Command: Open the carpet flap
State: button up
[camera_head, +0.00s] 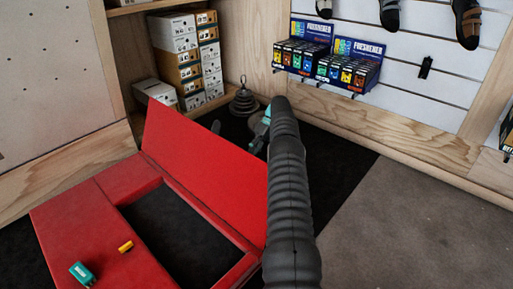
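The red carpet flap (203,166) stands raised and tilted along the far side of a red frame (72,222). The frame surrounds a dark rectangular opening (178,237). My gripper (259,131) shows only as small teal and dark parts near the flap's upper right end. My dark ribbed arm covers most of the gripper and the right end of the flap. I cannot tell whether the gripper touches the flap or whether its fingers are open.
A teal box (82,273) and a small yellow object (126,247) lie on the red frame. Behind are a shelf of boxes (175,50), a dark stacked weight (243,101) and display packs (330,65) on a slatted wall. Grey floor (400,225) at right is clear.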

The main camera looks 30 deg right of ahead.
jog(key=o, duration=0.4)
jog(key=shift+g, duration=0.4)
jog(key=f, duration=0.5)
jog(key=shift+w+a+f, duration=0.1)
jog(key=shift+w+a, duration=0.15)
jog(key=shift+a, duration=0.15)
jog(key=shift+r, duration=0.65)
jog(key=shift+c, duration=0.8)
jog(key=shift+a+r, duration=0.1)
jog(key=shift+r, duration=0.1)
jog(key=shift+c, duration=0.9)
jog(key=shift+s+r, duration=0.15)
jog(key=shift+s+d+r, duration=0.1)
jog(key=shift+d+r, duration=0.05)
jog(key=shift+d, duration=0.2)
jog(key=shift+r, duration=0.1)
